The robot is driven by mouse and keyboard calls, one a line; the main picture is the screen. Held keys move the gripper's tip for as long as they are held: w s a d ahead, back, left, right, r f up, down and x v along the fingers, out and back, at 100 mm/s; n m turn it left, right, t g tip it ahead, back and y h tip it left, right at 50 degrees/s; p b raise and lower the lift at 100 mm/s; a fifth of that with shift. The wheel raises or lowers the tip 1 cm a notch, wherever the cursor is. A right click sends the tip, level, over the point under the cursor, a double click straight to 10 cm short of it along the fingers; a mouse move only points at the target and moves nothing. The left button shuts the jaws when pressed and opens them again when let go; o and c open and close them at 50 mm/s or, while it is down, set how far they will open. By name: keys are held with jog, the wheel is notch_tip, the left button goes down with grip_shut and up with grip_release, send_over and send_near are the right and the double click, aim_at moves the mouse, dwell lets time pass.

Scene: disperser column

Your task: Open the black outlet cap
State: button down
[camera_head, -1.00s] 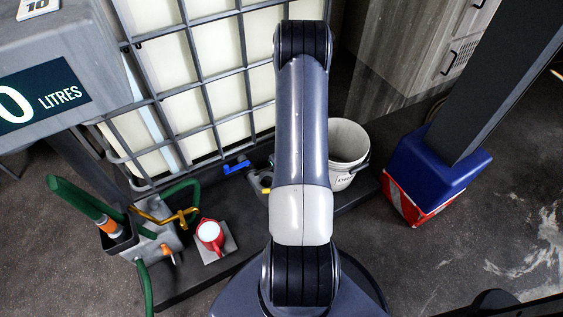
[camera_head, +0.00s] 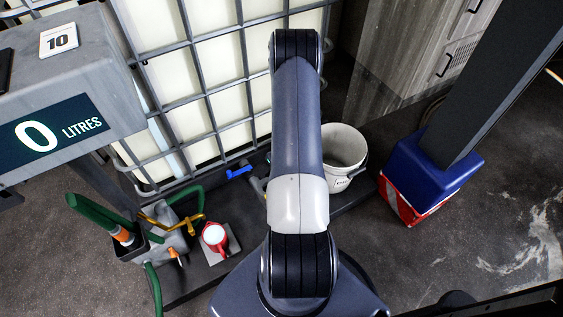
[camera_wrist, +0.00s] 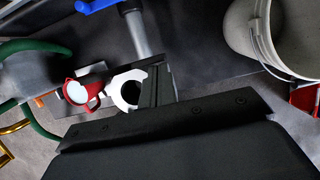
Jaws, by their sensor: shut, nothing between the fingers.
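In the wrist view my gripper (camera_wrist: 155,86) is shut and empty. Its dark fingers overlap the right side of a white ring with a dark round centre (camera_wrist: 128,91). I cannot tell whether this dark centre is the black outlet cap or an open mouth, nor whether the fingers touch it. A grey outlet pipe (camera_wrist: 138,36) with a blue valve handle (camera_wrist: 93,5) lies above it. In the head view the blue handle (camera_head: 239,171) shows left of my arm. My arm hides the gripper and most of the outlet there.
A red jug (camera_head: 214,236) stands on a grey plate left of my arm. A white bucket (camera_head: 343,150) stands right of my arm. A blue-and-red post base (camera_head: 432,172) is farther right.

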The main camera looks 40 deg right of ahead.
jog(key=shift+w+d+r+p, duration=0.1)
jog(key=shift+w+p, duration=0.35)
jog(key=shift+p, duration=0.15)
jog(key=shift+w+d+r+p, duration=0.1)
jog(key=shift+w+p, duration=0.3)
jog(key=shift+p, duration=0.15)
jog(key=shift+w, duration=0.15)
